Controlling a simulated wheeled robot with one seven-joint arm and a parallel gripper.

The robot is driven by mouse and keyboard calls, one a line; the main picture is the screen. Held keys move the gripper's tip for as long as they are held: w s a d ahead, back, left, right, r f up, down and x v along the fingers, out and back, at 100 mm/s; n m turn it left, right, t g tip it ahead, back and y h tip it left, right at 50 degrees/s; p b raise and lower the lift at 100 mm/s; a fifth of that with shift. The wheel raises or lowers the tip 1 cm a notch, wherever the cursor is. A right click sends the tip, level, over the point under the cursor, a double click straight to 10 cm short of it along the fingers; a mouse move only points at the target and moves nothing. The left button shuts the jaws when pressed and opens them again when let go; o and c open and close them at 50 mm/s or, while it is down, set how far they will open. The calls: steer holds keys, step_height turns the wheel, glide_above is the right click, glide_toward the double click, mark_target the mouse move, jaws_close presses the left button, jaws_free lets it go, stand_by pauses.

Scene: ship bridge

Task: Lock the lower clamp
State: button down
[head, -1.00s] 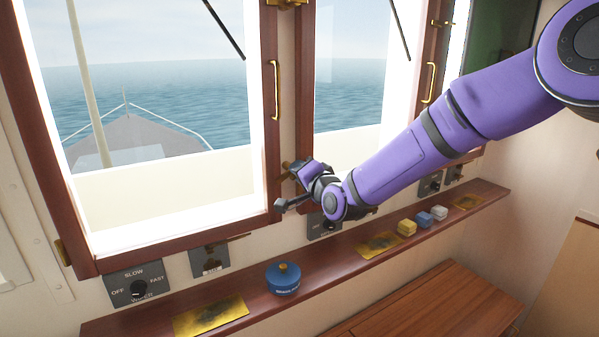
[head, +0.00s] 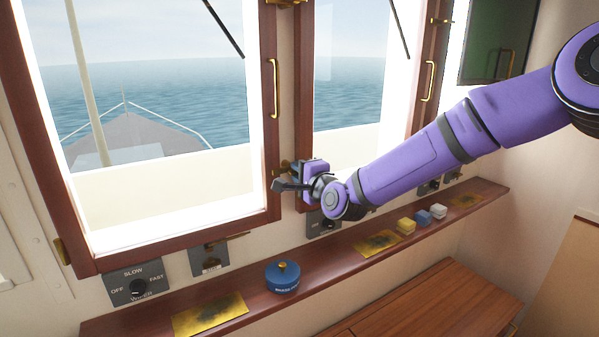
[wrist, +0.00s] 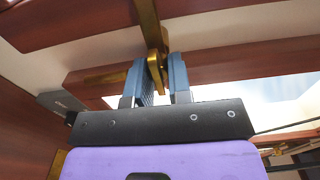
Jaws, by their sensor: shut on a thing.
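The lower clamp is a brass fitting (head: 282,166) on the frame post between the two windows. In the head view my gripper (head: 296,168) is at it and hides most of it. In the wrist view the brass clamp lever (wrist: 154,62) stands between the two blue-grey fingers of my gripper (wrist: 160,75), which is shut on it. A brass bar (wrist: 104,76) extends to the left of the lever there. The left window (head: 165,232) looks to be against its frame; I cannot tell whether the clamp overlaps it.
An upper brass clamp (head: 287,3) is at the top edge. A wooden ledge (head: 330,262) below carries a blue round tin (head: 283,278), brass plates (head: 210,317) and small blocks (head: 406,225). A wiper switch panel (head: 139,285) is at lower left. A brass handle (head: 274,90) sticks out from the left window.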

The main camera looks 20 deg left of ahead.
steer(key=c, duration=1.2)
jaws_free()
steer(key=shift+o, duration=0.2)
steer(key=v, duration=1.1)
steer(key=s+d+r+n+g+h, duration=0.15)
steer(key=d+h, duration=0.25)
steer(key=d, duration=0.5)
steer(key=s+d+r+n+h, duration=0.2)
steer(key=d+r+n+h, duration=0.1)
steer(key=d, duration=0.6)
steer(key=s+d+r+n+g+h, duration=0.1)
steer(key=s+d+r+n+h, duration=0.2)
steer(key=d, duration=0.7)
steer(key=s+d+r+g+h, duration=0.2)
steer(key=s+d+g+h, duration=0.1)
steer(key=s+d, duration=1.4)
steer(key=s+g, duration=0.1)
steer(key=s, duration=0.3)
steer(key=shift+s+d+n+h, duration=0.25)
steer(key=shift+s+n+h, duration=0.1)
steer(key=shift+h, duration=0.05)
